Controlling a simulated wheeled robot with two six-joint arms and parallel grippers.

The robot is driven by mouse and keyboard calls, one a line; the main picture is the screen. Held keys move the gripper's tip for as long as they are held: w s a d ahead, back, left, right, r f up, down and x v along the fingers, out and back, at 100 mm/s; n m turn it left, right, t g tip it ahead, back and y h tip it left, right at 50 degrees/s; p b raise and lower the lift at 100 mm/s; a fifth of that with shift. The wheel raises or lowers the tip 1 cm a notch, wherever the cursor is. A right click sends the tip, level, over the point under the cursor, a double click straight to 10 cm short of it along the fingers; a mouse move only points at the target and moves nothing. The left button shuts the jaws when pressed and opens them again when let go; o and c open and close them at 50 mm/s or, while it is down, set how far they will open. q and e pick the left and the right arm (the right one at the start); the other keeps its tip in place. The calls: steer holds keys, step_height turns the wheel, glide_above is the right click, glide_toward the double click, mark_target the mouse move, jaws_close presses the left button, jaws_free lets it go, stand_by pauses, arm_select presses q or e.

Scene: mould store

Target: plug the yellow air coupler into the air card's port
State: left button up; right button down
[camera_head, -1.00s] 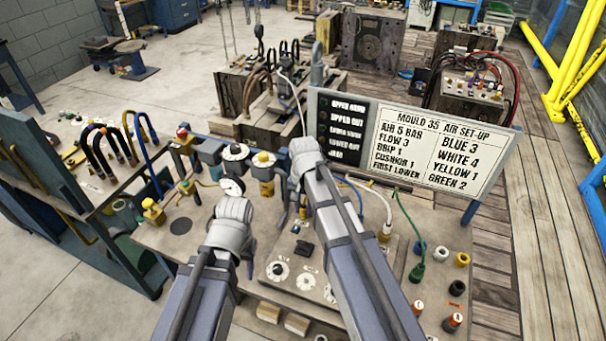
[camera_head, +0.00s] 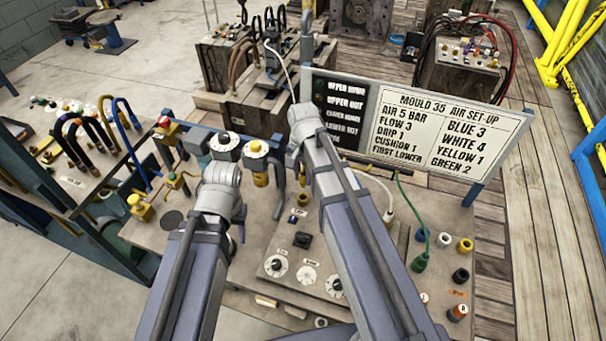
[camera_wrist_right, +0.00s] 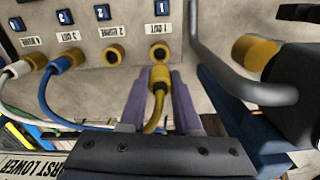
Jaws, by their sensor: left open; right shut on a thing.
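In the right wrist view my right gripper (camera_wrist_right: 158,98) is shut on the yellow air coupler (camera_wrist_right: 158,78), with its yellow hose curving down between the fingers. The coupler's tip points up at the empty brass port labelled 1 (camera_wrist_right: 158,51) on the pale air card (camera_wrist_right: 132,24). The tip is very close below the port; I cannot tell whether they touch. My left gripper (camera_head: 240,232) is open, mostly hidden behind its own wrist above the bench in the head view. My right gripper's fingers are hidden behind its arm in the head view.
Port 2 (camera_wrist_right: 114,54) is empty. A blue coupler (camera_wrist_right: 62,62) and a white coupler (camera_wrist_right: 22,68) sit at ports 3 and 4. A grey bent bar (camera_wrist_right: 215,75) stands right of port 1. The set-up board (camera_head: 435,128) stands behind the bench.

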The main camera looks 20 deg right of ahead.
mark_target(303, 185)
arm_select(q)
steer(key=shift+f+b, duration=2.1)
steer(key=shift+f, duration=0.25)
arm_select(e)
steer(key=shift+f, duration=2.4)
arm_select(q)
steer(key=shift+f+b, duration=1.25)
arm_select(e)
steer(key=shift+s+f, duration=0.1)
steer(key=shift+f, duration=1.1)
steer(key=shift+c, duration=0.7)
jaws_free()
arm_select(q)
steer(key=shift+r, duration=0.1)
arm_select(e)
steer(key=shift+r, duration=0.1)
step_height(303, 185, up, 8)
steer(key=p, duration=0.7)
steer(key=shift+f+p, duration=0.25)
steer(key=shift+p, duration=0.1)
arm_select(q)
step_height(303, 185, up, 7)
steer(key=shift+r, duration=0.2)
